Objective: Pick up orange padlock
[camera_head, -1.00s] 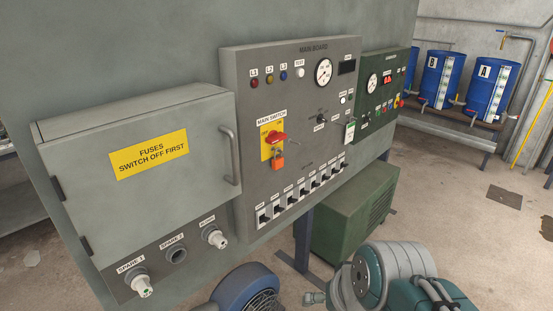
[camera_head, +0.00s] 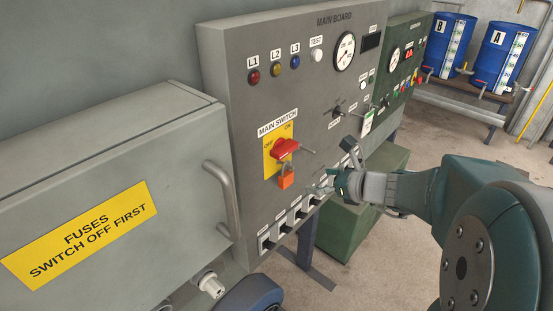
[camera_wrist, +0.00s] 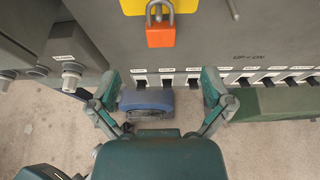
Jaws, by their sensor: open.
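The orange padlock (camera_head: 286,181) hangs by its shackle below the red main switch handle (camera_head: 285,148), against the yellow plate (camera_head: 270,160) on the main board. My gripper (camera_head: 334,184) is just right of the padlock in the head view, in front of the row of breaker switches. In the wrist view my gripper (camera_wrist: 160,92) has its two fingers spread wide with nothing between them. The padlock is beyond the fingertips, apart from them.
The grey fuse box (camera_head: 110,190) with its protruding handle (camera_head: 222,200) stands left of the board. Breaker switches (camera_head: 283,229) line the board's lower edge. A green panel (camera_head: 401,60) is at the right. A blue motor-like body (camera_wrist: 147,101) lies below on the floor.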

